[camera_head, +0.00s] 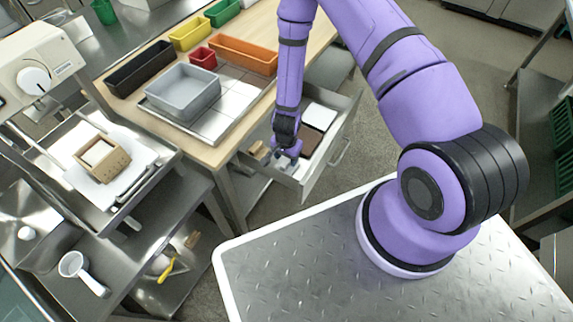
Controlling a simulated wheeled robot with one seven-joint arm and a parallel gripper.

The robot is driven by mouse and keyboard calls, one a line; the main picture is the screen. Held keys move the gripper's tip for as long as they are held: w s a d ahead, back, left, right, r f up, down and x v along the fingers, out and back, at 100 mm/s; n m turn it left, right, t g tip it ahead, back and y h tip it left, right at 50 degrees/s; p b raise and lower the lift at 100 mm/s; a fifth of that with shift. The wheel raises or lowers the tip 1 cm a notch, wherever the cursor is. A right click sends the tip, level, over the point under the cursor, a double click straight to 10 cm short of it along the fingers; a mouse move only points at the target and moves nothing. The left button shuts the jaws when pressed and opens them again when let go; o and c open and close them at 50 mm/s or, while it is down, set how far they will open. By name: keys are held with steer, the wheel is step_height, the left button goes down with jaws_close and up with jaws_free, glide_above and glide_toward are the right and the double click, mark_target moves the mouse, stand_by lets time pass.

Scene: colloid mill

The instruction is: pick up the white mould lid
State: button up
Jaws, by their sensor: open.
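My gripper (287,158) reaches down at the front left part of an open drawer (345,122) under the wooden table. The gripper is small here; I see nothing clearly held in it. A flat white square piece (320,116), perhaps the white mould lid, lies at the back of the drawer, behind and to the right of my gripper. A brown flat piece (308,140) lies in front of it, beside the gripper. A small tan block (259,150) is to the left of the gripper. The gripper and wrist hide part of the drawer's contents.
The wooden table (215,155) stands at the drawer's left, bearing a grey bin (183,92) and several coloured trays. A wooden mould frame (102,158) with a pale inside sits on the steel stand at left. Floor shows between the drawer and my base.

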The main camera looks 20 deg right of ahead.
steer(key=shift+f, duration=1.3)
jaws_close()
